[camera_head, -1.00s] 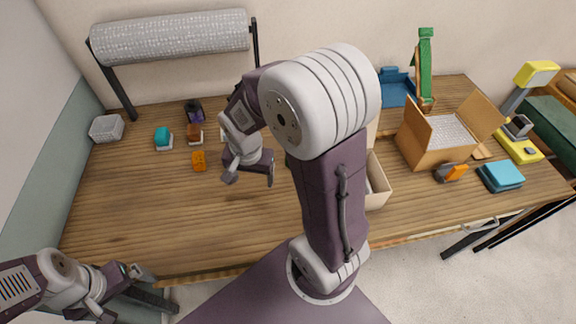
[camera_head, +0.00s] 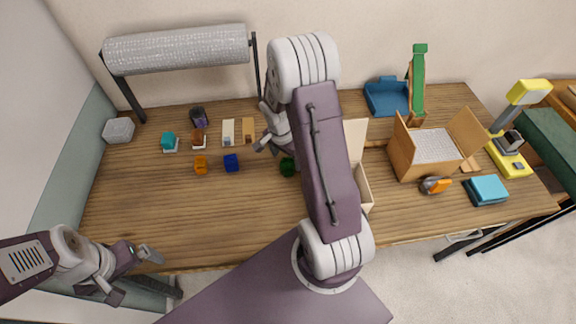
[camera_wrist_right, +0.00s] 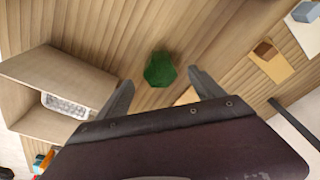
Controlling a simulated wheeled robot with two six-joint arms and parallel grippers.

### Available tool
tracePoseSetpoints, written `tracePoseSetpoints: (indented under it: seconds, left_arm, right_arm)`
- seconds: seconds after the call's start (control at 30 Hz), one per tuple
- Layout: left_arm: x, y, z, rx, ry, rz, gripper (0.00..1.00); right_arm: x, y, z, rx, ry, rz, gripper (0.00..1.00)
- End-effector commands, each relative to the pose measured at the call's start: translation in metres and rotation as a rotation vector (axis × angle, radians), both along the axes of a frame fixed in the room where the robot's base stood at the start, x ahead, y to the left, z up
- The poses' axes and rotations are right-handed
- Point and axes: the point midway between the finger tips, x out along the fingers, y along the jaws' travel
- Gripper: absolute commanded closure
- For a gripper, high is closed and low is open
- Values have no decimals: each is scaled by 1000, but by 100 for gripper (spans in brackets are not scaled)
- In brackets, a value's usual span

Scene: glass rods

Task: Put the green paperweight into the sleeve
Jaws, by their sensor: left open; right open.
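The green paperweight (camera_head: 287,166) is a small dark green faceted block on the wooden table, partly beside my right arm in the head view. In the right wrist view the green paperweight (camera_wrist_right: 160,69) lies between and just beyond the fingertips of my right gripper (camera_wrist_right: 160,80), which is open and empty. In the head view my right gripper (camera_head: 270,146) is partly hidden by its arm. My left gripper (camera_head: 140,278) is open and empty at the table's front left.
Blue (camera_head: 231,163) and orange (camera_head: 200,165) blocks lie left of the paperweight. Teal (camera_head: 168,139) and brown (camera_head: 198,136) blocks stand behind. An open beige box (camera_head: 364,188) is at right, beside an open cardboard box (camera_head: 402,151). The front left table is clear.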

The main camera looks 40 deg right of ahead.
Motion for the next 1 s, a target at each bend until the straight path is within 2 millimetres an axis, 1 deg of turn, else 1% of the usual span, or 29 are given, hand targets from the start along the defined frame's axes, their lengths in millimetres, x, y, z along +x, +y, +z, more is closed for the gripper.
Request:
tracePoseSetpoints:
  seconds: [0.03, 0.13, 0.2, 0.37, 0.4, 0.47, 0.5, 0.57, 0.6, 0.67, 0.87, 0.93, 1.0]
  left_arm:
    - [0, 0, 2, 0, 0, 0, 0]
    - [0, 0, 1, 0, 0, 0, 0]
    - [0, 0, 1, 0, 0, 0, 0]
    - [0, 0, 1, 0, 0, 0, 0]
    - [0, 0, 1, 0, 0, 0, 0]
    - [0, 0, 1, 0, 0, 0, 0]
    - [0, 0, 1, 0, 0, 0, 0]
    - [0, 0, 1, 0, 0, 0, 0]
    - [0, 0, 1, 0, 0, 0, 0]
    - [0, 0, 1, 0, 0, 0, 0]
    - [0, 0, 1, 0, 0, 0, 0]
    - [0, 0, 2, 0, 0, 0, 0]
    - [0, 0, 3, 0, 0, 0, 0]
  right_arm:
    - [-1, -1, -9, 2, 5, -1, 23]
    - [0, -3, -21, 1, 2, -1, 23]
    - [1, -4, -24, 1, -1, 0, 23]
    - [1, -4, -24, 1, -2, 0, 23]
    - [1, -4, -24, 1, -2, 0, 28]
    - [1, -4, -24, 1, -2, 0, 45]
    - [1, -3, -24, 1, -2, 0, 56]
    - [1, -3, -24, 1, -2, 0, 73]
    - [1, -3, -24, 1, -2, 0, 84]
    - [1, -3, -24, 1, -2, 0, 100]
    - [1, -4, -23, 0, -3, 0, 100]
    - [2, -4, -19, -1, -4, -1, 100]
    - [3, -4, -7, -2, -7, 0, 100]
